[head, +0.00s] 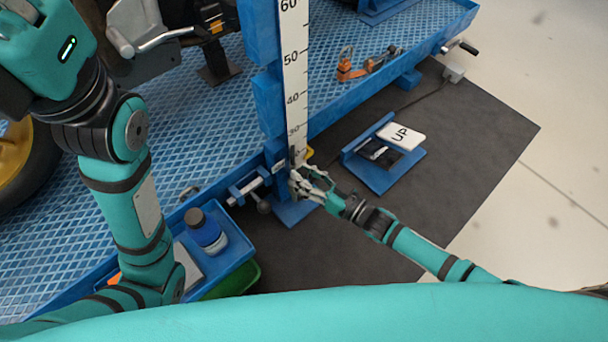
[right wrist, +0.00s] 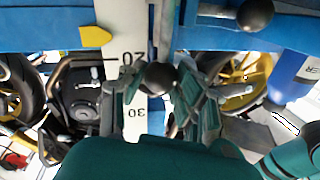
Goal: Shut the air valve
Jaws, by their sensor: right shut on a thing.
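My right gripper (head: 310,182) is low at the foot of the blue post, in front of the white scale. In the right wrist view its fingers (right wrist: 165,98) are closed around the dark ball knob (right wrist: 158,78) of a metal lever. I take this lever for the air valve's handle; the valve body itself is hidden. A second lever with a dark ball knob (head: 264,207) sits left of the post and also shows in the right wrist view (right wrist: 255,15). My left arm rises at the left; its fingers cannot be made out at the top corner.
A blue tray (head: 238,248) holds a blue bottle (head: 205,232).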

